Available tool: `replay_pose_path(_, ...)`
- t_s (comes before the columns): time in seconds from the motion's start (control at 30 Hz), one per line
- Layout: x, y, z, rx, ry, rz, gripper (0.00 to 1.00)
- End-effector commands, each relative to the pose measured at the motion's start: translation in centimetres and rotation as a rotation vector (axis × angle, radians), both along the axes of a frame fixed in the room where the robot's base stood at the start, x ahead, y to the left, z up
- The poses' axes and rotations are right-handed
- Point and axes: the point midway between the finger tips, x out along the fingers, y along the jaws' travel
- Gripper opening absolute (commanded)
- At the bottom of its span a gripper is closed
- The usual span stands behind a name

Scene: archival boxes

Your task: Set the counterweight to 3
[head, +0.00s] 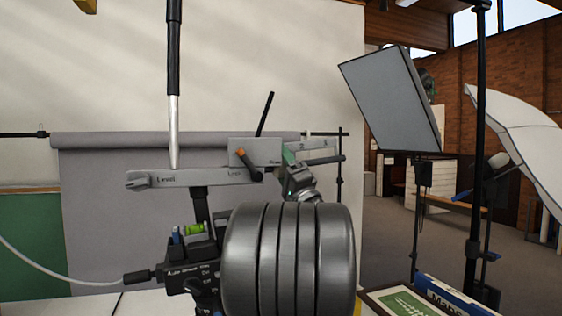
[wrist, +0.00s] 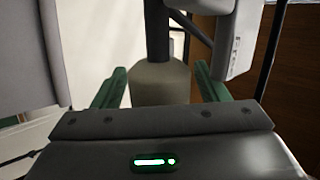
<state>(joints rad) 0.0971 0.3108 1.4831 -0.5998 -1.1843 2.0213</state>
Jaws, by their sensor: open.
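In the wrist view my gripper (wrist: 160,73) has its two green fingers apart, one on each side of a beige-grey cylinder (wrist: 160,86) with a dark rod rising from it. Gaps show between the fingers and the cylinder, so it is not clamped. I cannot tell for sure whether this cylinder is the counterweight. In the head view a grey bar marked "Level" (head: 205,178) crosses the stand, with a grey box (head: 256,150) and an orange-tipped lever (head: 246,162) on it. A small green part shows right of the box. No 3 mark is readable.
A large ribbed dark cylinder (head: 288,258) fills the lower middle of the head view and hides things behind it. A black stand head with a bubble level (head: 194,230) is left of it. A light panel (head: 393,102) and a white umbrella (head: 520,140) stand at right.

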Motion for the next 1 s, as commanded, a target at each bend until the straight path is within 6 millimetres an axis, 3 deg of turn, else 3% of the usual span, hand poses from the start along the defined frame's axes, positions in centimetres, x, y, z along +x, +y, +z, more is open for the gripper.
replay_pose_path(0.13, 0.0, 0.0, 0.0, 0.000, 0.000, 0.000, 0.68)
replay_pose_path(0.17, 0.0, 0.0, 0.0, 0.000, 0.000, 0.000, 0.64)
replay_pose_path(0.47, 0.0, 0.0, 0.0, 0.000, 0.000, 0.000, 0.05)
replay_pose_path(0.67, 0.5, -1.4, 0.2, 0.001, -0.001, -0.003, 0.05)
replay_pose_path(1.0, 3.3, -10.0, 1.4, -0.001, 0.000, -0.007, 0.05)
